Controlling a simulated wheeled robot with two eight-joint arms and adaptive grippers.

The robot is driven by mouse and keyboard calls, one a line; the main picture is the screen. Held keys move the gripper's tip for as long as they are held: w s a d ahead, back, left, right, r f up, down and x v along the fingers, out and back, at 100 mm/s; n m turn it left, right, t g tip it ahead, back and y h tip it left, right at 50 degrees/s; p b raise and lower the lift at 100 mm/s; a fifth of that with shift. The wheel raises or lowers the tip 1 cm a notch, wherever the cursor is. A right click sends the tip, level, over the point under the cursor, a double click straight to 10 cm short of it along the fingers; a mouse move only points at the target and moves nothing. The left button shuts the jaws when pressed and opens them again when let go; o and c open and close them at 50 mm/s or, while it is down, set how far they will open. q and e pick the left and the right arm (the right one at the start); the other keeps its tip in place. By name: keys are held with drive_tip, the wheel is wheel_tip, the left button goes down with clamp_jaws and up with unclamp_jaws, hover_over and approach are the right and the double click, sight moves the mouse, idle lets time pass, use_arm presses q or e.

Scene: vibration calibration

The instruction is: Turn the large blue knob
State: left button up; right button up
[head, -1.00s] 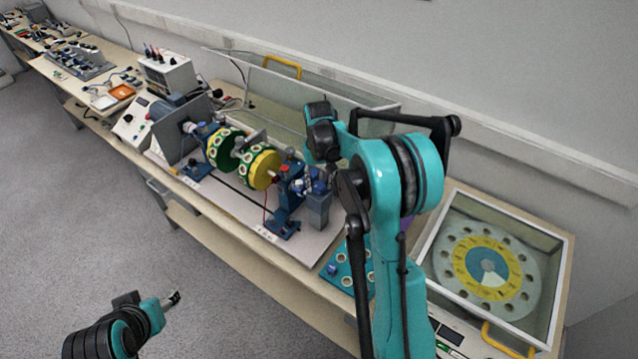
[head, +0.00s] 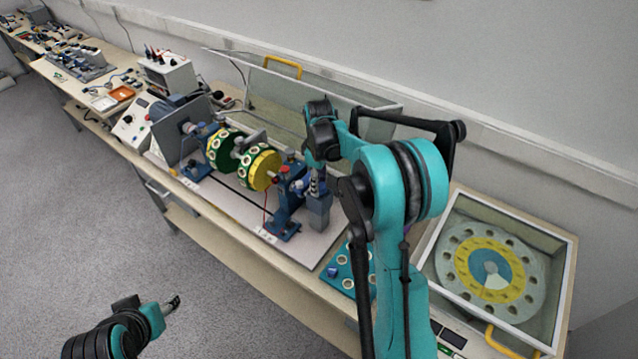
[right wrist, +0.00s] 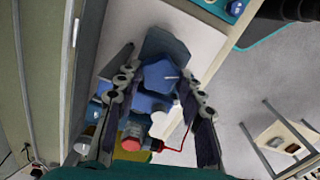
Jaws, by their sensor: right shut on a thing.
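The large blue knob (right wrist: 158,76) shows in the right wrist view as a lobed blue piece between my right gripper's fingers. It sits at the near right end of the blue-framed rotor rig. My right gripper (right wrist: 156,84) reaches down to it with a finger on either side and is shut on it. In the head view my right gripper (head: 316,186) is small beside the rig's end and hides much of the knob. My left gripper (head: 174,303) is over the floor at lower left, away from the bench; its finger gap is too small to judge.
The yellow-green rotor discs (head: 262,167) stand left of my right gripper. A clear-lidded case (head: 563,290) lies at the bench's right end. A raised transparent cover (head: 290,97) stands behind the rig. A teal board (head: 340,272) lies at the bench front.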

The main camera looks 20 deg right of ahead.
drive_tip(key=n, duration=0.6)
drive_tip(key=shift+n, duration=0.4)
idle(0.3)
drive_tip(key=o, duration=1.2)
drive_tip(key=shift+c, duration=0.2)
wheel_tip(320, 180, up, 12)
